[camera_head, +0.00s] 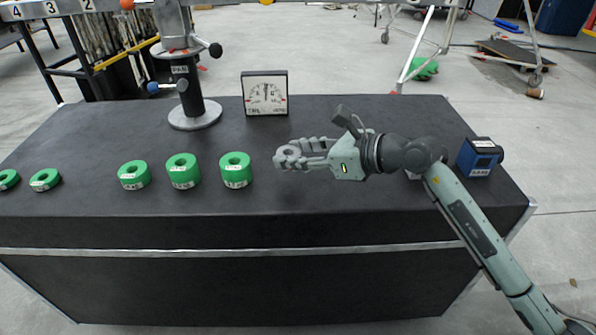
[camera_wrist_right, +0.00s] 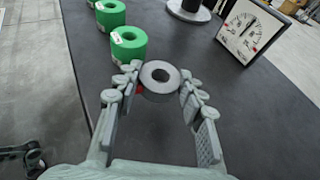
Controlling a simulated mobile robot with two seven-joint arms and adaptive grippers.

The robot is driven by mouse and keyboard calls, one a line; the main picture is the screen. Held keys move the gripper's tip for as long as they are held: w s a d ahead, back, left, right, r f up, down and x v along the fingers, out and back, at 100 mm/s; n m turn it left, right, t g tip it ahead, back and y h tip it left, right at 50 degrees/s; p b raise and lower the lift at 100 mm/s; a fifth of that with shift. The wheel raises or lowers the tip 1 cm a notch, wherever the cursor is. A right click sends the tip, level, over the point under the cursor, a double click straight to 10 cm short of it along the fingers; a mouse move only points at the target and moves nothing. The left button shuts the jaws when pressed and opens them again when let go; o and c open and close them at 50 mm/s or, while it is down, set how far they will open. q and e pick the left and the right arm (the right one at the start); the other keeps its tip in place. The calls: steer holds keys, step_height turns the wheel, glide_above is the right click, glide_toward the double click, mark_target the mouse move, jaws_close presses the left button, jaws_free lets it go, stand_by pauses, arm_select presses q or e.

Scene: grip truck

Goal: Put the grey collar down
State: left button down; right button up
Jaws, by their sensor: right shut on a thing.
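The grey collar (camera_head: 287,157) is a short ring with a hole through it. It sits between the fingertips of my right gripper (camera_head: 303,155) above the black table, and I cannot tell from these views whether it touches the top. In the right wrist view the collar (camera_wrist_right: 160,77) shows between both fingers of the right gripper (camera_wrist_right: 158,84), which are shut on it. My left gripper is not in view.
Several green collars stand in a row to the left, the nearest (camera_head: 236,170) beside the grey one. A dial gauge (camera_head: 265,93) and a post on a round base (camera_head: 195,116) stand behind. A blue-black box (camera_head: 478,157) stands at right. The front table middle is clear.

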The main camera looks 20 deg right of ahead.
mark_target(300, 179)
steer(key=shift+w+d+f, duration=0.1)
steer(key=shift+d+f, duration=0.4)
steer(key=shift+d, duration=0.05)
step_height(300, 179, down, 3)
steer(key=shift+f, duration=0.4)
arm_select(q)
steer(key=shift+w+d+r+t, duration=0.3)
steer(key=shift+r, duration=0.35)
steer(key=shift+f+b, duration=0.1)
steer(key=shift+b, duration=0.2)
arm_select(e)
steer(key=o, duration=0.7)
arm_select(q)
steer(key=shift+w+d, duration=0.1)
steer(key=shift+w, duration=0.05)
